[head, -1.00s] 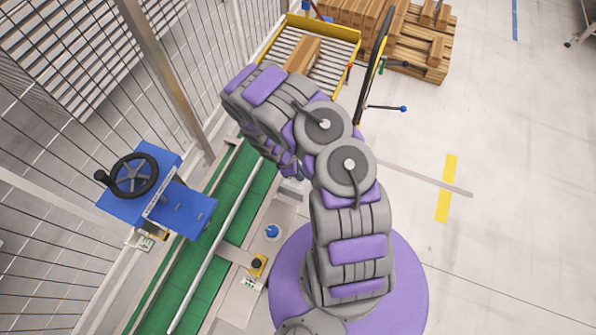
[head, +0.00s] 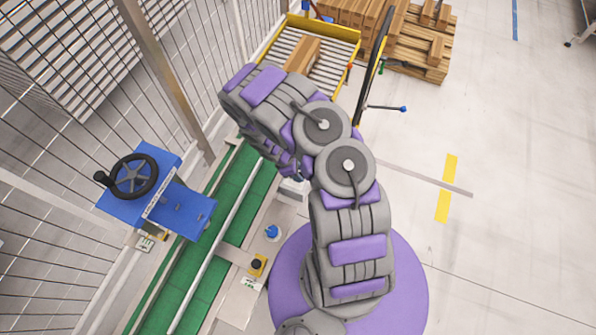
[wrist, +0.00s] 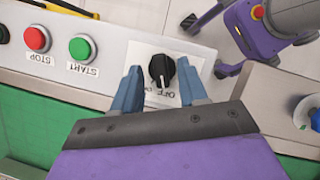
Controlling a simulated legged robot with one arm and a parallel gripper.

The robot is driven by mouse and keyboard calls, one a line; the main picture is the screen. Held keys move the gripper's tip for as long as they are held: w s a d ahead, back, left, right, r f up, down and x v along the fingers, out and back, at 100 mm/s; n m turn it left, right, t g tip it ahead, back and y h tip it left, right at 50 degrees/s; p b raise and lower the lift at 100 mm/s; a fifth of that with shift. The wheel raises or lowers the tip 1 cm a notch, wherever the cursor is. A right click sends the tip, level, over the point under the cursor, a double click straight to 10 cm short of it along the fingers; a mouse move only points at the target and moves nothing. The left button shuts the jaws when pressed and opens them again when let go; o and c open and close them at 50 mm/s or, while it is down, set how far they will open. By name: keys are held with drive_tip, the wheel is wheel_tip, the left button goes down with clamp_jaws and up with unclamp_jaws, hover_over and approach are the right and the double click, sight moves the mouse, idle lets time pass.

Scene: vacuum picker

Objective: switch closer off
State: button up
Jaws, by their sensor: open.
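A black rotary knob (wrist: 162,72) sits on a pale control panel (wrist: 135,57) in the wrist view. A label under it reads OFF, upside down in the picture; a second word there is partly hidden. I take this knob to be the closer switch. My gripper (wrist: 163,66) is open, with one blue finger on each side of the knob. Gaps show between the fingers and the knob. In the head view my arm hides the knob and most of the gripper.
A red STOP button (wrist: 37,38) and a green START button (wrist: 81,47) are left of the knob. A green conveyor (head: 235,190) runs alongside the panel. A blue handwheel unit (head: 180,208) stands by the fence. A blue knob (head: 272,231) is near my base.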

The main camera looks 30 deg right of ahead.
drive_tip(key=p+v, duration=0.2)
drive_tip(key=v, duration=1.5)
drive_tip(key=shift+p, duration=0.3)
drive_tip(key=s+r+m+y+b, duration=0.1)
drive_tip(key=s+r+m, duration=0.25)
drive_tip(key=r, duration=0.65)
drive_tip(key=s+r+m+b, duration=0.25)
drive_tip(key=s+r, duration=0.25)
drive_tip(key=r, duration=0.4)
drive_tip(key=s+a+r+m+y, duration=0.1)
drive_tip(key=s+a+r+m, duration=0.1)
drive_tip(key=s, duration=0.4)
drive_tip(key=s+a+r+m+y+b, duration=0.1)
drive_tip(key=s+r+m, duration=0.1)
drive_tip(key=s+r, duration=0.2)
drive_tip(key=s+a+r+m+y+b, duration=0.1)
drive_tip(key=s+a+r+m, duration=0.1)
drive_tip(key=s, duration=0.8)
drive_tip(key=shift+a+r, duration=0.3)
drive_tip(key=shift+r, duration=0.5)
